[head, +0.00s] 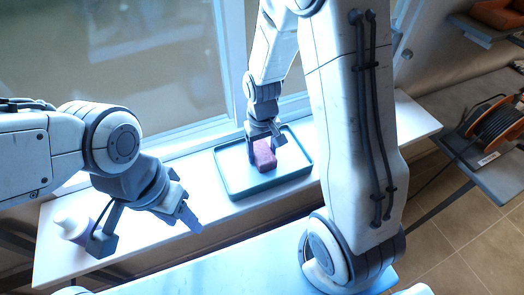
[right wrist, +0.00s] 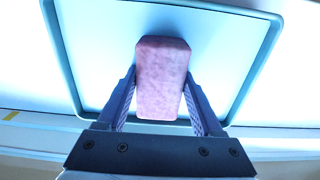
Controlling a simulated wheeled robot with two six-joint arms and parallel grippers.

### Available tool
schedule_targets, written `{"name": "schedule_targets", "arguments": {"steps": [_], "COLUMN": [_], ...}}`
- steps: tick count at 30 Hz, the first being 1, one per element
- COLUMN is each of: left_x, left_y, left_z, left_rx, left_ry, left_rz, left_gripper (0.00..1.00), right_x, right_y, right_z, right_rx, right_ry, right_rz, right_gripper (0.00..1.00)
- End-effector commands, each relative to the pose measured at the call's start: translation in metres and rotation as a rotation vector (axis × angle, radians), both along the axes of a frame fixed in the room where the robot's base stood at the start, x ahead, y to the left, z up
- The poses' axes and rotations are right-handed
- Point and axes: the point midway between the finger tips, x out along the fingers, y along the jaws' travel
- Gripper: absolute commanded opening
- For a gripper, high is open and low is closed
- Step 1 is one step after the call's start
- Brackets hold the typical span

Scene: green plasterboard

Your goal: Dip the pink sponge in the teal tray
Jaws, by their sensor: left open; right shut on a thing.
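The pink sponge (head: 264,155) is a small block held between the fingers of my right gripper (head: 264,142). In the right wrist view the sponge (right wrist: 162,78) stands between both fingers of the gripper (right wrist: 163,100), over the tray's floor. The teal tray (head: 232,189) is shallow with a raised rim and lies on the white sill board; its rim also shows in the right wrist view (right wrist: 258,62). I cannot tell whether the sponge touches the tray's floor. My left gripper (head: 150,232) is open and empty, left of the tray.
A window (head: 150,70) borders the board at the back. A cable reel (head: 492,122) sits on a shelf at the right. The board (head: 405,120) is bare right of the tray.

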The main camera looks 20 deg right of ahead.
Motion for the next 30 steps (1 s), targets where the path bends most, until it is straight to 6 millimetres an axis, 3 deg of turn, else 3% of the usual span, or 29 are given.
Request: {"name": "schedule_targets", "arguments": {"steps": [19, 30], "left_x": [0.000, 0.000], "left_y": [0.000, 0.000], "left_z": [0.047, 0.048], "left_rx": [0.000, 0.000], "left_ry": [0.000, 0.000], "left_rz": [0.000, 0.000], "left_gripper": [0.50, 0.50], "right_x": [0.000, 0.000], "right_y": [0.000, 0.000], "right_z": [0.052, 0.053], "right_rx": [0.000, 0.000], "right_ry": [-0.001, -0.001], "right_rz": [0.000, 0.000], "right_gripper": [0.14, 0.14]}}
